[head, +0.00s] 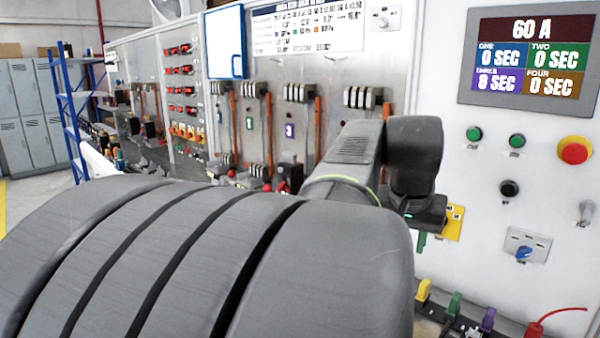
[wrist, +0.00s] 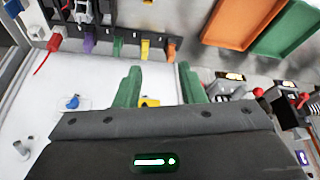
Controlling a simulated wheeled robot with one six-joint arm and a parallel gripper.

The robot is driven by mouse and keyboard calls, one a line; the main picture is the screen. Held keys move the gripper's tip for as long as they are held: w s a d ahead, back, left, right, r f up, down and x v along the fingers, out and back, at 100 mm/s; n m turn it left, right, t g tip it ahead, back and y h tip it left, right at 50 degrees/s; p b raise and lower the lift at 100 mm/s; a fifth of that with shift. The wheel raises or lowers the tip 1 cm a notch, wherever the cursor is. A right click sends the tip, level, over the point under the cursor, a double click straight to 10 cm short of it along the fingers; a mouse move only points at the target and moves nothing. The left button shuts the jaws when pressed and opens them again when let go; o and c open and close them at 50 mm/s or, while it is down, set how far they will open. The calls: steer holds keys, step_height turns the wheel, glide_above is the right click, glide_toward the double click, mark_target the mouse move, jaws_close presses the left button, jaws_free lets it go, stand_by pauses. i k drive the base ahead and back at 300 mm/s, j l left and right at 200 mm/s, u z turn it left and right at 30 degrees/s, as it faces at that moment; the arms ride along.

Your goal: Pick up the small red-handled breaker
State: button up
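Black breakers with red ball handles stand on the grey bench at the right of the wrist view. One red handle (wrist: 258,92) is nearer my gripper, and another breaker (wrist: 291,112) with a red handle is further right. I cannot tell for sure which is the small one. In the head view a dark breaker with red on it (head: 291,177) shows behind my arm, partly hidden. My gripper (wrist: 160,75) has two green fingers spread wide apart with nothing held between them. In the head view it hangs in front of the white panel, mostly hidden.
A yellow tag (head: 453,222) is on the panel behind my gripper. Coloured clips (head: 455,304) and a red lead lie at the lower right. Orange (wrist: 238,22) and green (wrist: 285,40) trays lie on the bench. The display (head: 527,55) reads 60 A.

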mark_target(292, 174)
steer(key=i+j+z, duration=0.1)
steer(key=i+j, duration=0.3)
steer(key=j, duration=0.25)
steer(key=i+j+z, duration=0.15)
steer(key=i+j, duration=0.3)
steer(key=j, duration=0.2)
steer(key=i+j+z, duration=0.15)
steer(key=j, duration=0.2)
steer(key=i+j+z, duration=0.1)
steer(key=j, duration=0.3)
steer(key=i+j, duration=0.25)
steer(key=j+z, duration=0.05)
steer(key=j, duration=0.05)
